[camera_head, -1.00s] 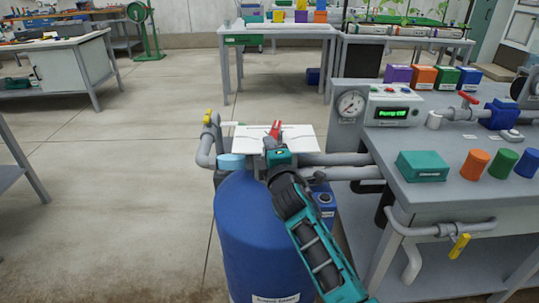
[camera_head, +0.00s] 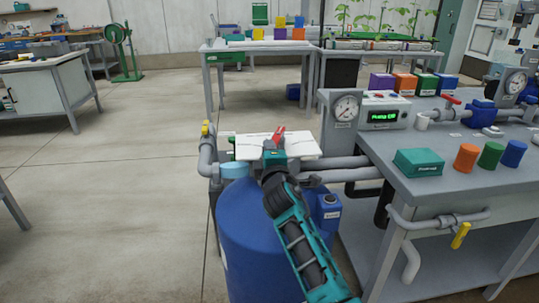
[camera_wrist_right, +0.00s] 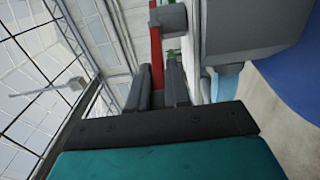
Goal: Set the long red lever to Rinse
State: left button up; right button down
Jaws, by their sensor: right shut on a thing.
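The long red lever (camera_head: 279,135) shows in the head view above a white plate (camera_head: 308,144) over the blue tank. In the right wrist view the red lever (camera_wrist_right: 157,62) runs up from between the two dark fingers. My right gripper (camera_head: 273,147) is shut on the lever; it also shows in the right wrist view (camera_wrist_right: 160,82). The gripper hides the lever's lower part, and the markings on the plate are too small to read. My left gripper is not in view.
The blue tank (camera_head: 250,240) stands below my right arm. Grey pipes (camera_head: 345,170) run right to the bench (camera_head: 440,190), which holds a gauge (camera_head: 345,107), a display box (camera_head: 385,116) and a teal box (camera_head: 418,162).

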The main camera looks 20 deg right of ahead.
dwell(0.5)
jog(key=c, duration=1.2)
grip_release()
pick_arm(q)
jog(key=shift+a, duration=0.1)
pick_arm(e)
jog(key=shift+o, duration=0.2)
